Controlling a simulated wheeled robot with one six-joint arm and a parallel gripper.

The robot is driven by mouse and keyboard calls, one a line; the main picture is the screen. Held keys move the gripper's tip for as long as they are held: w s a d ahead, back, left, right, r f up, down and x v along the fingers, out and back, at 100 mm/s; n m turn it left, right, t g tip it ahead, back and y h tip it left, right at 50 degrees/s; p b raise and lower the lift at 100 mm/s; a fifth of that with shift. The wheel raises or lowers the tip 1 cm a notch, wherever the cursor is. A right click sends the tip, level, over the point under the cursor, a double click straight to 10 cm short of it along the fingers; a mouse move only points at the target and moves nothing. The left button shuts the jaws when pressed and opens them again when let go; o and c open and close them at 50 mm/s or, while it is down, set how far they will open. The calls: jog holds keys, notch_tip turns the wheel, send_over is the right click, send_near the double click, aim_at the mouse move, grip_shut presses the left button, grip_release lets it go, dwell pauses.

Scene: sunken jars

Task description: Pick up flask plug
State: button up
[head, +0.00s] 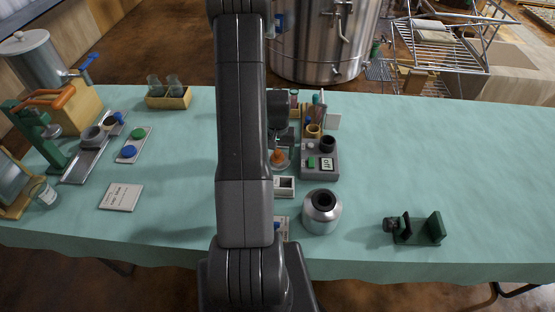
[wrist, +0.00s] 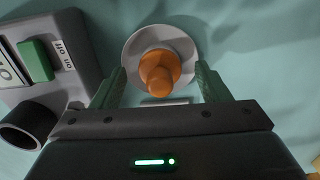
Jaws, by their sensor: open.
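An orange plug (wrist: 160,72) sits in the middle of a pale round piece (wrist: 133,50), which looks like a flask or dish seen from above. In the head view the orange plug (head: 279,156) shows just right of my arm, close to the grey switch box. My gripper (wrist: 161,80) is open, with one green finger on each side of the plug. Gaps show between the fingers and the plug, and nothing is held. In the head view my arm hides part of the gripper.
A grey box with a green on/off switch (wrist: 36,62) and a dark ring (wrist: 28,124) stand close by on the left in the wrist view. In the head view a silver jar (head: 322,222) and a green stand (head: 420,230) are to the right. The table's right side (head: 440,150) is clear.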

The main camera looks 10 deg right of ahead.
jog(key=shift+r, duration=0.1)
jog(key=c, duration=1.1)
jog(key=shift+r, duration=0.1)
